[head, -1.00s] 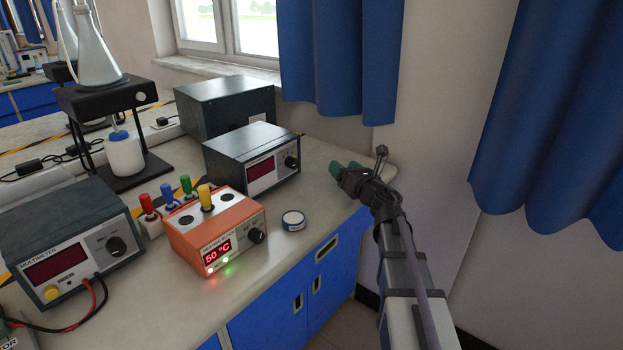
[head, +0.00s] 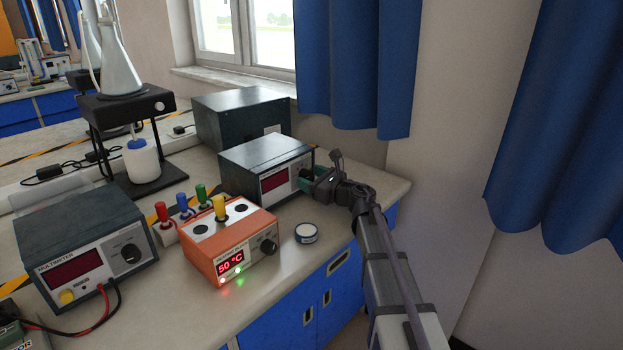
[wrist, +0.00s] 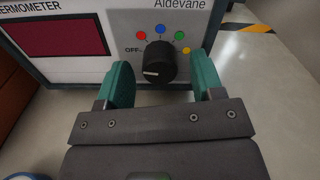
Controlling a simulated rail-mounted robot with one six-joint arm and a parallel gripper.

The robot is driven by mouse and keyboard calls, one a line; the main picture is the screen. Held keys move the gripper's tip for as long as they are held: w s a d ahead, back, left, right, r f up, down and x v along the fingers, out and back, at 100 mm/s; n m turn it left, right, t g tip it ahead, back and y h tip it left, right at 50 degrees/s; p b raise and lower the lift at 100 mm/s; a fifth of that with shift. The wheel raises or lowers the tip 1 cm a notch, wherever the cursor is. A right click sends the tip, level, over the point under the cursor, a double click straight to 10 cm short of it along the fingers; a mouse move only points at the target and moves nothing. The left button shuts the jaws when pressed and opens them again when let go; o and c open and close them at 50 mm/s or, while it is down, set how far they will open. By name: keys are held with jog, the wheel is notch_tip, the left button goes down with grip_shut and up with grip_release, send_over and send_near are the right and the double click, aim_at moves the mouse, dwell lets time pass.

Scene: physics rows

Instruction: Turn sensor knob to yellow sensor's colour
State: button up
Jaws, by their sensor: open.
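The sensor knob (wrist: 159,63) is black, on the front of a dark thermometer box (head: 266,160). Its white mark lies at the knob's lower left, on the OFF side. Red, blue, green and yellow dots arc above and right of it, yellow (wrist: 186,50) at the far right. My gripper (wrist: 163,76) is open, its green fingers on either side of the knob, with gaps showing. In the head view my gripper (head: 306,180) is at the box's right front and hides the knob. The yellow sensor (head: 220,208) stands upright in an orange heater block (head: 249,264).
The orange block reads 50 °C. Red, blue and green sensors (head: 183,206) stand in a rack behind it. A small round tin (head: 306,233) lies right of the block. A multimeter (head: 83,250) with leads is at the left. The bench right of the thermometer is clear.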

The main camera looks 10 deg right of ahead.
jog(key=shift+c, duration=0.3)
jog(key=c, duration=0.9)
jog(key=shift+o, duration=0.2)
